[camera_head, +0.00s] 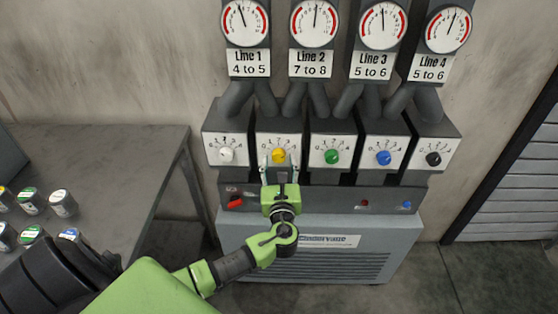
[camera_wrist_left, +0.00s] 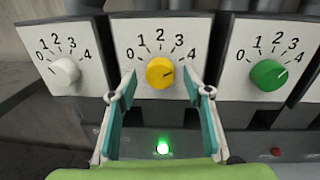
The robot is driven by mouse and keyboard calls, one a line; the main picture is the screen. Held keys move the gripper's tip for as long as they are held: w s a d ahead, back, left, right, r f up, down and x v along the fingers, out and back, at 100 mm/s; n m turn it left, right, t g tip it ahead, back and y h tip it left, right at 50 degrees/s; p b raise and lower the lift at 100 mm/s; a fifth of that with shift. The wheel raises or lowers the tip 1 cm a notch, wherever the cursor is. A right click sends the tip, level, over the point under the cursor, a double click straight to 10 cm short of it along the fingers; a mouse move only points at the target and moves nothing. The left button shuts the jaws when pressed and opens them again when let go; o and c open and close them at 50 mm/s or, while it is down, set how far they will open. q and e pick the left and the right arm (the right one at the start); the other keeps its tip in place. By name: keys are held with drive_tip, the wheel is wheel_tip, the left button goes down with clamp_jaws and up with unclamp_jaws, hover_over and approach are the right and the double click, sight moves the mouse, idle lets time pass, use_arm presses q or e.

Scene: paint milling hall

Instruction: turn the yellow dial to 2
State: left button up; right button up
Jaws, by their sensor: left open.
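The yellow dial (camera_head: 279,156) is on the second white panel from the left, under the Line 2 gauge. In the left wrist view the yellow dial (camera_wrist_left: 160,72) sits under a scale from 0 to 4. A small dark mark on it points roughly right, toward the 4 side; I cannot read its exact setting. My left gripper (camera_head: 278,161) is open in front of it. In the left wrist view the gripper's teal-padded fingers (camera_wrist_left: 159,76) stand either side of the dial, with gaps visible. My right gripper is out of view.
White (camera_head: 226,155), green (camera_head: 332,157), blue (camera_head: 383,158) and black (camera_head: 433,159) dials sit on neighbouring panels. The Line 2 gauge (camera_head: 315,24) is above, labelled 7 to 8. A green light (camera_wrist_left: 163,148) glows below the dial. A table (camera_head: 130,150) with jars stands left.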

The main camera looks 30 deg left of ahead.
use_arm(q)
drive_tip(key=shift+w+a, duration=0.2)
drive_tip(key=shift+w, duration=0.15)
drive_tip(key=c, duration=1.1)
drive_tip(key=n+b, duration=0.1)
drive_tip(key=n, duration=0.4)
drive_tip(key=shift+s+h+b, duration=0.1)
drive_tip(key=shift+h+b, duration=0.2)
drive_tip(key=shift+b, duration=0.05)
drive_tip(key=n+b, duration=0.1)
drive_tip(key=n, duration=0.4)
drive_tip(key=shift+a+b, duration=0.1)
drive_tip(key=shift+b, duration=0.25)
drive_tip(key=shift+n, duration=0.5)
drive_tip(key=shift+n+b, duration=0.3)
